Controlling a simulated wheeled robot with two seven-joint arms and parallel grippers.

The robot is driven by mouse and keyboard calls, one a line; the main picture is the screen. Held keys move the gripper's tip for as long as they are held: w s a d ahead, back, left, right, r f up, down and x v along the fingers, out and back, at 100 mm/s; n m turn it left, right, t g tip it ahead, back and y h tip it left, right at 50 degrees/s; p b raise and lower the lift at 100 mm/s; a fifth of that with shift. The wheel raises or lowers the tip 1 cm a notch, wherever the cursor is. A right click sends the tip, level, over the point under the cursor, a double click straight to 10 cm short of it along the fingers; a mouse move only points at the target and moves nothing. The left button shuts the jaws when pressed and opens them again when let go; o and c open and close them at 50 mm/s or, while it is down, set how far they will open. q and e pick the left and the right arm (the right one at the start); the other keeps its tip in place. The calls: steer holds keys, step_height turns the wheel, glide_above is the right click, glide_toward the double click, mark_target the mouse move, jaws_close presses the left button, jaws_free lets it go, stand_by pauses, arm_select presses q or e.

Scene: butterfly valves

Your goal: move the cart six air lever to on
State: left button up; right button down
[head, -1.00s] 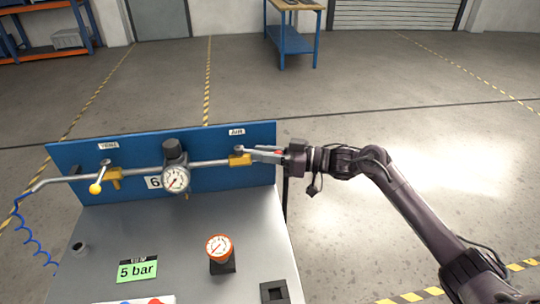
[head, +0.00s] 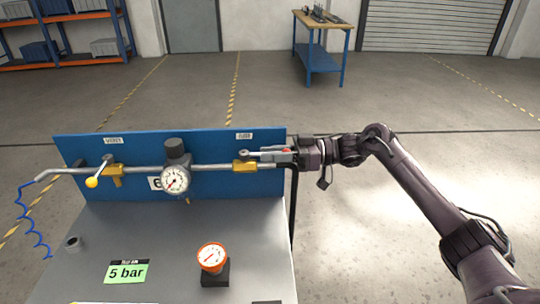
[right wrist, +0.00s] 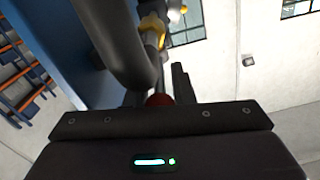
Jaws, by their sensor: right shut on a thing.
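The cart's blue panel (head: 220,190) carries a pipe with a yellow valve (head: 244,167) under a small label (head: 244,136), which is too blurred to read surely. This valve's lever (head: 262,153) points right, roughly along the pipe, and ends in a red knob (head: 287,151). My right gripper (head: 284,156) is shut on the lever at its knob end. In the right wrist view, the red knob (right wrist: 158,99) shows at the gripper, with the yellow valve (right wrist: 152,27) beyond. A "6" plate (head: 155,183) is partly behind the gauge. My left gripper is out of view.
A second valve (head: 114,170) with a yellow-knobbed lever sits at the pipe's left. A pressure gauge (head: 175,179) is mid-pipe. Floor right of the cart is clear.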

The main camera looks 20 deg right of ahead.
steer(key=shift+r, duration=0.1)
steer(key=c, duration=1.5)
jaws_free()
steer(key=shift+w, duration=0.15)
steer(key=shift+d, duration=0.2)
steer(key=b+v, duration=0.2)
steer(key=v, duration=0.5)
steer(key=shift+d+b, duration=0.2)
steer(key=shift+b, duration=0.1)
